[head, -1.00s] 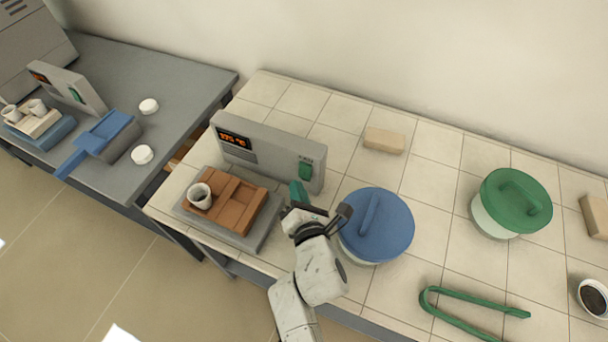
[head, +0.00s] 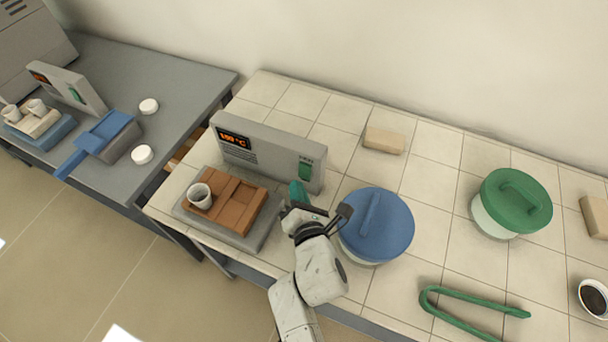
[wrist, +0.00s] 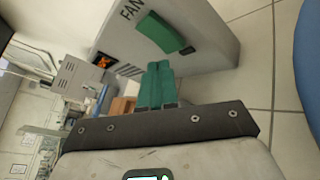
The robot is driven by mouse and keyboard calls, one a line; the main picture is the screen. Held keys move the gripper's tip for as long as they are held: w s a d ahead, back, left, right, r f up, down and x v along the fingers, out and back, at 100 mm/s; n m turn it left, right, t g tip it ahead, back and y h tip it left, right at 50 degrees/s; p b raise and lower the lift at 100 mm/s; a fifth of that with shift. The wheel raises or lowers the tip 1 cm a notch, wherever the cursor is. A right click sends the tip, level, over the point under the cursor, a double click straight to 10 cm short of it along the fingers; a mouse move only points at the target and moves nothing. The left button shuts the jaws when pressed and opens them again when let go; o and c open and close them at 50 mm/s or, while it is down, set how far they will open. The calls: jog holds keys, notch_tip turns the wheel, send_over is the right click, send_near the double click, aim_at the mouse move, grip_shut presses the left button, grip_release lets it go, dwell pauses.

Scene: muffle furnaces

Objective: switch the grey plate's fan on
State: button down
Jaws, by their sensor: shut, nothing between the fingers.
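The grey plate (head: 250,239) carries brown blocks (head: 236,204) with a small pale cup (head: 199,195) on their left side. Behind it stands a grey control panel (head: 268,155) with an orange display (head: 234,139) and a green switch (head: 305,170) near its right end. In the wrist view the green switch (wrist: 166,32) lies beside the word FAN. My gripper (head: 298,190) has green fingers and is shut and empty, just in front of the panel below the switch. In the wrist view the fingertips (wrist: 158,68) show a gap to the switch. I cannot tell which way the switch is tipped.
A blue-lidded pot (head: 376,226) stands close to the right of my gripper. A green-lidded pot (head: 511,203), green tongs (head: 470,312) and a beige block (head: 384,140) lie farther right. Another panel (head: 68,86) stands on the dark table at left.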

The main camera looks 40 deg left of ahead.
jog(key=shift+w, duration=0.1)
jog(key=shift+w+a, duration=0.1)
jog(key=shift+w, duration=0.2)
jog(key=shift+w+a+p, duration=0.1)
jog(key=shift+w+p, duration=0.2)
jog(key=shift+p, duration=0.05)
dwell(0.7)
jog(key=shift+s, duration=0.15)
jog(key=shift+s+d, duration=0.2)
jog(key=shift+s, duration=0.35)
jog(key=shift+s+d+r+b, duration=0.1)
jog(key=shift+s+d, duration=0.1)
jog(key=shift+s, duration=0.6)
jog(key=shift+s+d+r+b, duration=0.1)
jog(key=shift+s+d+r, duration=0.05)
jog(key=shift+s, duration=0.7)
jog(key=shift+s+d+r+b, duration=0.1)
jog(key=shift+s+d, duration=0.1)
jog(key=shift+s, duration=0.6)
